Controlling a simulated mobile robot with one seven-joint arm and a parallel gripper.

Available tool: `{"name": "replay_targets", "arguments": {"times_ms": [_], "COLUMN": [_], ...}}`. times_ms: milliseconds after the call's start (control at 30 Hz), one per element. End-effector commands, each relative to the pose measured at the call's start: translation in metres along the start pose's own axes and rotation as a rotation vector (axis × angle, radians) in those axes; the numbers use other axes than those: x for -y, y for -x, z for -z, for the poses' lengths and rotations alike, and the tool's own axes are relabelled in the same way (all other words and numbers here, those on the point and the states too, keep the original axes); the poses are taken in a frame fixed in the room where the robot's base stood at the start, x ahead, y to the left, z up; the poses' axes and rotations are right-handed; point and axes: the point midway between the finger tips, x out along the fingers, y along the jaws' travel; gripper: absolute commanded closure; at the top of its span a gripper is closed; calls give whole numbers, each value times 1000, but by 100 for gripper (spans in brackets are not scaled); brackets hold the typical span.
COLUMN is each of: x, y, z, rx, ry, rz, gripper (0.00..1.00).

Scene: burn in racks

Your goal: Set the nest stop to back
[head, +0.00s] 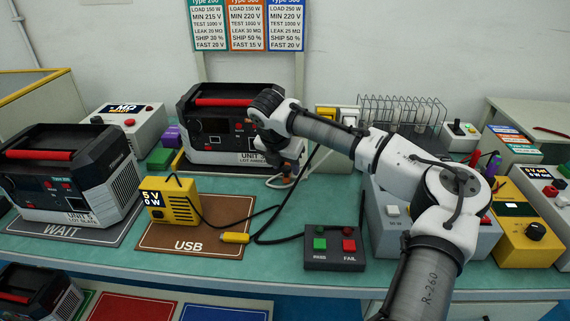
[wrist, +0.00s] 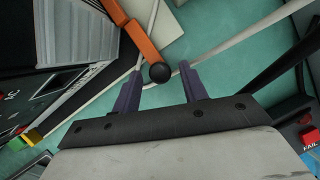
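The nest stop appears to be the orange lever (wrist: 138,36) with a round black knob (wrist: 159,73) at its end in the wrist view. My gripper (wrist: 160,70) is open, its two dark purple fingers on either side of the knob with gaps visible. In the head view my gripper (head: 288,172) is low at the front right corner of the power unit (head: 219,128) with a red handle, at the back. A bit of orange (head: 290,180) shows beside my gripper there, and my arm hides much of that area. I cannot tell which position the stop is in.
Another power unit (head: 70,172) stands on the WAIT mat (head: 104,236) at left. A yellow meter (head: 168,207) and a yellow plug (head: 235,238) with black cable lie on the USB mat (head: 150,238). A PASS/FAIL button box (head: 334,262) sits in front. Cables run near my gripper.

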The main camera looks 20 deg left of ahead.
Motion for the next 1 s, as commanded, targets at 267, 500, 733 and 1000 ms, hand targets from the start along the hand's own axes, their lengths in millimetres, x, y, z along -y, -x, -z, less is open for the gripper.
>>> {"name": "replay_targets", "arguments": {"times_ms": [267,500,733,1000], "x": [0,1,23,47], "y": [0,1,0,-6], "z": [0,0,-10,-19], "rx": [0,-1,-6,-1], "ry": [0,0,-4,-4], "rz": [0,0,-1,1], "gripper": [94,100,100,100]}}
